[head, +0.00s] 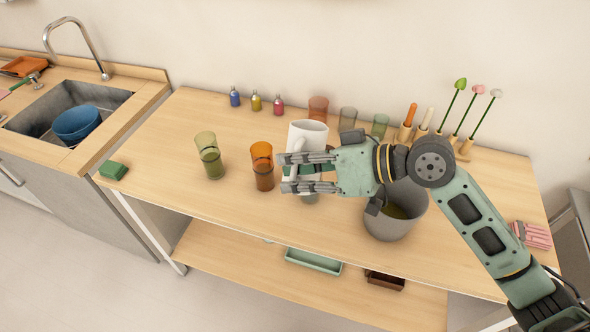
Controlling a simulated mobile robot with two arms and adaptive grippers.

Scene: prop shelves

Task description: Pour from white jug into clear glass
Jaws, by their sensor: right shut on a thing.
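The white jug (309,131) is upright near the middle of the table, its handle toward me and its lower part hidden by my right gripper. My right gripper (284,173) comes in from the right, with its fingers pointing left across the front of the jug. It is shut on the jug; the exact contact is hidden. A small pale, greyish piece of glass (309,199) shows just below the fingers; it may be the clear glass, mostly covered by the gripper. My left gripper is not in view.
An amber glass (262,166) and a yellow-green glass (209,157) stand left of the jug. Several tinted glasses (348,118) stand behind.

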